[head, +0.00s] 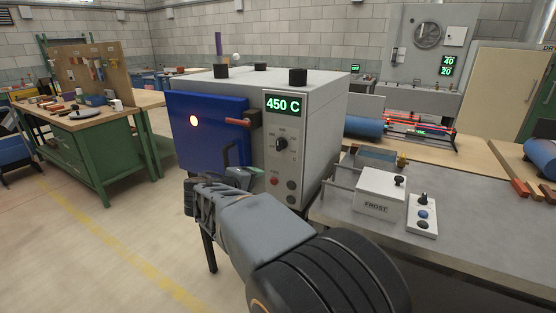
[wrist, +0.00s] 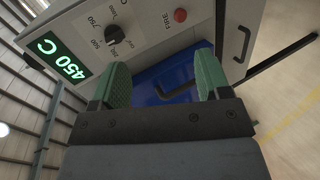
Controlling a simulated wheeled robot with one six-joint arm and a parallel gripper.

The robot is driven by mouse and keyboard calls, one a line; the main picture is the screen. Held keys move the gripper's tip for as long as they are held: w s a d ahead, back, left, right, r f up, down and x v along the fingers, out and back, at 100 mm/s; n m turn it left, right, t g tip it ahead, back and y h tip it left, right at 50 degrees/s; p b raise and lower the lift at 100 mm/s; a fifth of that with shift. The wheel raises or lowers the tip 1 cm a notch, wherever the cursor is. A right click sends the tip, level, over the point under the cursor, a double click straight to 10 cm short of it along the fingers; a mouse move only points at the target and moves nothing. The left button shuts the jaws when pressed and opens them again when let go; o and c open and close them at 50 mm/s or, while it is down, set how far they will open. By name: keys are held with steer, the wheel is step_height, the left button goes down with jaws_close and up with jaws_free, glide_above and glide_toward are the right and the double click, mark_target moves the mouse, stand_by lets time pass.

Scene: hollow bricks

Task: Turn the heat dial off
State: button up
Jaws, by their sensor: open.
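The grey oven (head: 325,115) has a blue door (head: 195,140) and a green display (head: 285,104) reading 450 C. The black heat dial (head: 281,144) is on the panel below the display. The dial (wrist: 120,36) also shows in the wrist view, with a printed scale around it; its exact setting is too small to tell. My gripper (head: 222,180) is in front of the oven, below and left of the dial, apart from it. In the wrist view my gripper (wrist: 163,80) is open and empty, its green pads apart, with the blue door and its black handle visible between them.
A red button (head: 274,181) sits below the dial. A red-handled latch (head: 239,122) sticks out beside the door. A bench with a white FROST box (head: 379,193) and a small control box (head: 422,214) stands on the right. Open floor (head: 110,235) lies to the left.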

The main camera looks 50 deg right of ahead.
mark_target(278, 146)
steer(key=w+d+r+h, duration=0.1)
steer(key=w+d, duration=0.1)
steer(key=d, duration=0.4)
steer(key=w+d+r+n+t+h, duration=0.1)
steer(key=w+d+h, duration=0.1)
steer(key=d, duration=0.4)
steer(key=w+d+r+h, duration=0.1)
steer(key=w+d, duration=0.2)
steer(key=d, duration=0.3)
steer(key=shift+w+d+r, duration=0.1)
steer(key=shift+w+d, duration=0.1)
steer(key=c, duration=0.9)
